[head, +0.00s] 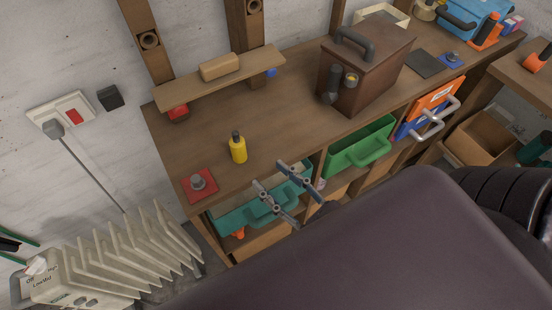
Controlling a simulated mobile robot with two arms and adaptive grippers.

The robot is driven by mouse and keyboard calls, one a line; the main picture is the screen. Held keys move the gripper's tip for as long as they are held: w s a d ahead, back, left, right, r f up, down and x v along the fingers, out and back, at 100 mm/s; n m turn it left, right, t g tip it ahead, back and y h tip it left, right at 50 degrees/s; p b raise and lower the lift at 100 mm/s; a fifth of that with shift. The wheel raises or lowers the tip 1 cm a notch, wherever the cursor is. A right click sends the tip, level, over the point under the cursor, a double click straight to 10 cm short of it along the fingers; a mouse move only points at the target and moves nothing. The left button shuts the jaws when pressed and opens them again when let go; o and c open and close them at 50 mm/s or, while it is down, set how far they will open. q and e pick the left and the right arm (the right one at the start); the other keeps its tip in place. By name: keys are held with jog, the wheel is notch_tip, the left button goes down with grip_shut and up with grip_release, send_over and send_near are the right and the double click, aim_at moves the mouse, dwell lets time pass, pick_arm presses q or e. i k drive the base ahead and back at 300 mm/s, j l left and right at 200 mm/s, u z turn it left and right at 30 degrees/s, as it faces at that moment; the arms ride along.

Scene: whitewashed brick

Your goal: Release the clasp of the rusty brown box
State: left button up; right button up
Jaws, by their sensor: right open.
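The rusty brown box (385,75) stands on the wooden workbench (290,110), right of the middle. It has a dark arched handle (355,42) on its lid, and the lid looks closed. On its near left face are a dark fitting (333,84) and a small round brass-coloured part (351,80); I cannot tell which is the clasp or its state. My right gripper (287,192) is open and empty, with two dark fingers apart near the bench's front edge. It is below and left of the box, clear of it. My left gripper is not in view.
A yellow bottle (238,148) and a red-based grey knob (198,182) stand on the bench left of the box. A raised shelf (225,75) holds a wooden block. Green bins (362,148) sit under the bench top. The bench top left of the box is mostly clear.

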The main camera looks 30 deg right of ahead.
aim_at(336, 71)
jog(key=z, duration=1.3)
